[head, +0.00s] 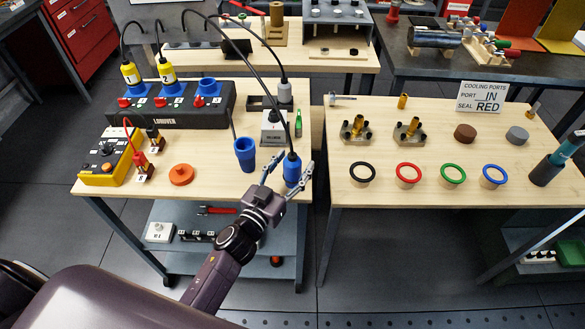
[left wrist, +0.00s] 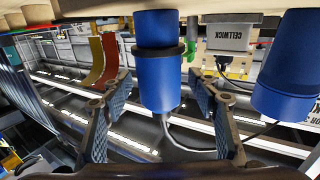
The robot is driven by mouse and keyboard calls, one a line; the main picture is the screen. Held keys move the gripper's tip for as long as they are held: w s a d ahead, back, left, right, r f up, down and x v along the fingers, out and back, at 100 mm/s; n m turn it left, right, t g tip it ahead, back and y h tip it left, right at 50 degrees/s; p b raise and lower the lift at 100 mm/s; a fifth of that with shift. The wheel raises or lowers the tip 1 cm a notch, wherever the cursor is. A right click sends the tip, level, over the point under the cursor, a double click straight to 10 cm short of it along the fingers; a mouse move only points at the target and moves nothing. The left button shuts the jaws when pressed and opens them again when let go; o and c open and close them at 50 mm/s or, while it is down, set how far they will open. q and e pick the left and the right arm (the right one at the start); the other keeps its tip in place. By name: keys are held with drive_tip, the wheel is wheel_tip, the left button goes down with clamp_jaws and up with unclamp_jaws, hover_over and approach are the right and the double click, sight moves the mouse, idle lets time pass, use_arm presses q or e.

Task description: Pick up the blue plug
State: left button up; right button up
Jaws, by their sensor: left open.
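A blue plug (head: 292,171) stands upright at the right front corner of the left workbench, with a black cable arching up from it. In the left wrist view the blue plug (left wrist: 162,75) has a dark collar and sits between the fingers. My left gripper (head: 291,166) is open, one finger on each side of it, with gaps visible between fingers and plug. A second blue piece (head: 245,154) stands just left of it on the bench; it also shows at the right of the left wrist view (left wrist: 288,70). My right gripper is not in view.
A black panel (head: 170,119) with yellow plugs and blue sockets is at the back of the left bench (head: 215,183). A grey-white box (head: 275,130) stands behind the plug. A gap separates this bench from the right bench (head: 440,195), which holds coloured rings and brass fittings.

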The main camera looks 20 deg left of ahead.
use_arm(q)
drive_tip(key=c, duration=1.4)
drive_tip(key=shift+r, duration=0.1)
